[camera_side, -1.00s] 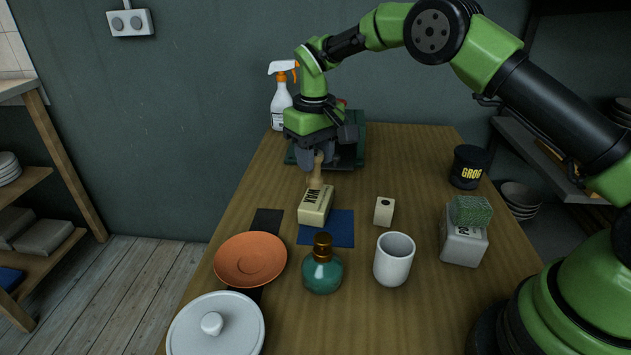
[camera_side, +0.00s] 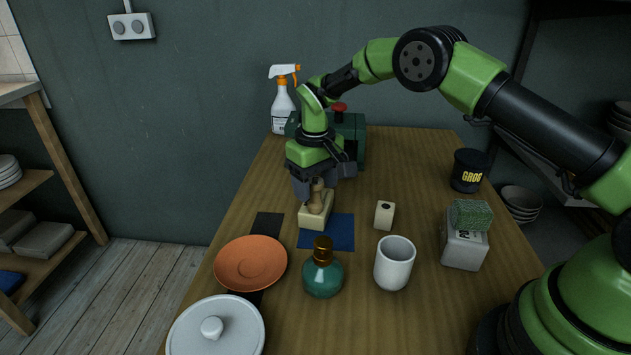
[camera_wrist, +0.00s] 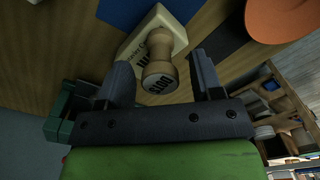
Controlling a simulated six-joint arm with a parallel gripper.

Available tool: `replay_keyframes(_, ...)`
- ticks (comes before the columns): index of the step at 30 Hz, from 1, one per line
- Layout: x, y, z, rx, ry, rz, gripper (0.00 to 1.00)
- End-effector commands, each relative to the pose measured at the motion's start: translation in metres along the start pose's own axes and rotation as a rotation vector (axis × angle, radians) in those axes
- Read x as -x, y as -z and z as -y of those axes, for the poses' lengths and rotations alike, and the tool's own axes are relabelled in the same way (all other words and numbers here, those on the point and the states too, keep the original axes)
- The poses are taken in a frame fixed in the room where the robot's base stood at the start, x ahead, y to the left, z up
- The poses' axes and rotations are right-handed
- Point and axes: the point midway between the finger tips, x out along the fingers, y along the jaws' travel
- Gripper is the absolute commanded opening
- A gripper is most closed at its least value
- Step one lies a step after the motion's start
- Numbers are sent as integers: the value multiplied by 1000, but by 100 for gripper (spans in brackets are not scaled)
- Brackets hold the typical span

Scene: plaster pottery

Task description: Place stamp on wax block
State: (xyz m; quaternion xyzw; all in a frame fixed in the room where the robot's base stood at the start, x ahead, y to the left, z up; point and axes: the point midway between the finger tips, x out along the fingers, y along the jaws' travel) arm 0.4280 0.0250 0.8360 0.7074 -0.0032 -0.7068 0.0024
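The wooden stamp (camera_side: 317,197) stands upright over the cream wax block (camera_side: 307,219) and appears to rest on its top. The block lies partly on a blue mat (camera_side: 341,232). In the wrist view the stamp's handle (camera_wrist: 158,76), with a lettered end, points at the camera, and the wax block (camera_wrist: 172,27) shows behind it. My gripper (camera_side: 312,186) is down at the stamp. In the wrist view its fingers (camera_wrist: 163,80) stand apart on both sides of the handle, with gaps, so it is open. The stamp's underside is hidden.
A teal bottle (camera_side: 323,277), an orange dish (camera_side: 250,264) and a white cup (camera_side: 395,265) stand nearer the camera. A small pale block (camera_side: 384,215) is right of the mat. A spray bottle (camera_side: 282,108) and a green machine (camera_side: 352,135) are behind my gripper.

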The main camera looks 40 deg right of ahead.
Motion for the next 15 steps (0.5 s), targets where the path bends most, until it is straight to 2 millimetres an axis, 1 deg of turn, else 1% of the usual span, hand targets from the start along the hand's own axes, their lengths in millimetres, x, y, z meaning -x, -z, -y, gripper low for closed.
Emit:
replay_keyframes(5, 1, 0, 0, 0, 0, -1, 60)
replay_keyframes(8, 7, 0, 0, 1, 0, -3, 60)
replay_keyframes(11, 21, 1, 0, 1, -1, -5, 60)
replay_keyframes(15, 53, 1, 0, 0, 0, -8, 60)
